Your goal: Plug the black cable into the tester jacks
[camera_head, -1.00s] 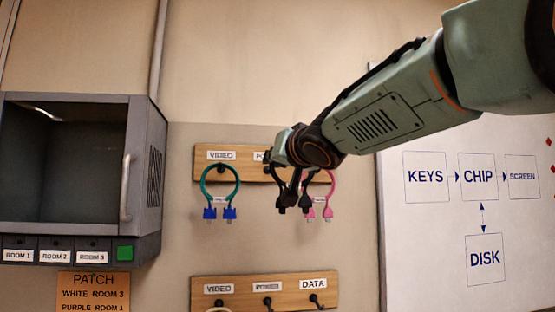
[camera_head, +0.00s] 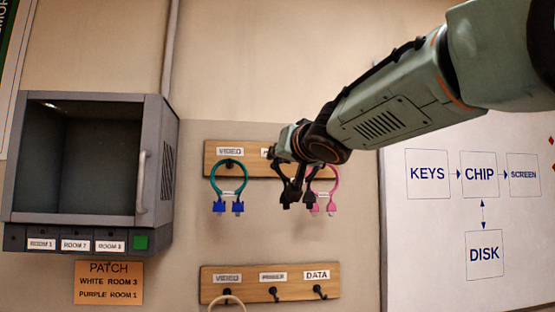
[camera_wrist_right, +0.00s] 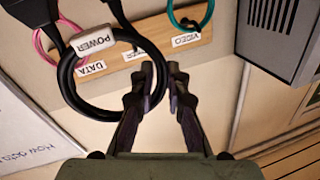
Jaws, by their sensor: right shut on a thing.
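The black cable (camera_wrist_right: 62,85) is a thick loop with a white POWER tag and dark plugs. My right gripper (camera_wrist_right: 160,88) is shut on one side of the loop in the right wrist view. In the head view, my right gripper (camera_head: 291,186) is in front of the upper wooden hook board, with the cable's dark plugs (camera_head: 298,201) hanging by its fingers. Small dark holes sit above the ROOM labels on the grey cabinet (camera_head: 75,234); I cannot tell whether they are the tester jacks. My left gripper is not in view.
A teal cable (camera_head: 215,180) and a pink cable (camera_head: 335,182) hang on the upper board (camera_head: 250,172). A whiteboard (camera_head: 455,240) is at right.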

